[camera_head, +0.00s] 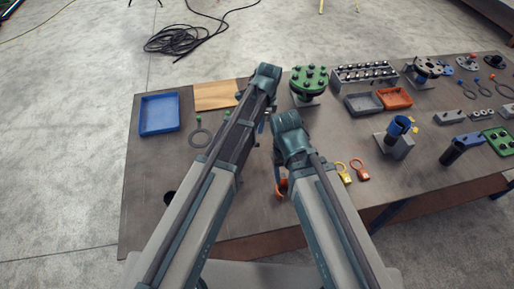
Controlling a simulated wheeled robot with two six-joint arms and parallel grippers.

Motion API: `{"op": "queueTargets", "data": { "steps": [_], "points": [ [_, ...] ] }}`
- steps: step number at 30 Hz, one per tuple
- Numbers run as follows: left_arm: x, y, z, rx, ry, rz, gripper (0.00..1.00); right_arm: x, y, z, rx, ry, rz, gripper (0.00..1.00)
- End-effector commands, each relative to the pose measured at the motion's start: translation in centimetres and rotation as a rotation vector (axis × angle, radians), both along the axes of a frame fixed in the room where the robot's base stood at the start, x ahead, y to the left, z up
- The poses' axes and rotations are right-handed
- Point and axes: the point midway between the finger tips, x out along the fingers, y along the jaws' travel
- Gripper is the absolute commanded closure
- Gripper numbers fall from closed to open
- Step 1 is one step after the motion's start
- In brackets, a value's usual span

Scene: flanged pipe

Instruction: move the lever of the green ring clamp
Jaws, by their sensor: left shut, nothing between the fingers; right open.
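The green ring clamp (200,138) looks like a dark ring lying flat on the left part of the table, with a small green tip (199,119) at its far side. It lies just left of my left arm, and nothing touches it that I can see. My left gripper (262,122) shows only partly beside my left forearm; it is shut and empty, its fingertips mostly hidden. My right gripper (279,172) hangs below my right arm near the table's middle; it is open, with its fingers partly hidden. An orange-red thing (282,187) shows beside it; I cannot tell whether they touch.
A blue tray (159,114) and a tan board (216,96) lie at the back left. A green flange (309,81), a grey tray (363,104) and an orange tray (395,98) stand behind. Yellow (343,174) and orange (360,171) tags lie right. The front-left table is mostly clear.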

Motion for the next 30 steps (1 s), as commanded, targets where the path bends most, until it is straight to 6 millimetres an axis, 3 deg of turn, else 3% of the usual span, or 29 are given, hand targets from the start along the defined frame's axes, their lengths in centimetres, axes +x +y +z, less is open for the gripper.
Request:
{"op": "queueTargets", "data": {
  "steps": [16,30],
  "points": [
    [0.0,-0.1,-0.7,0.001,0.0,0.005,1.0,0.0,0.0,-0.7,0.0,0.0,0.001,0.41],
    [-0.1,0.4,-5.9,0.001,0.0,0.005,1.0,0.0,0.0,-5.9,-0.002,0.001,0.011,0.41]
  ]
}}
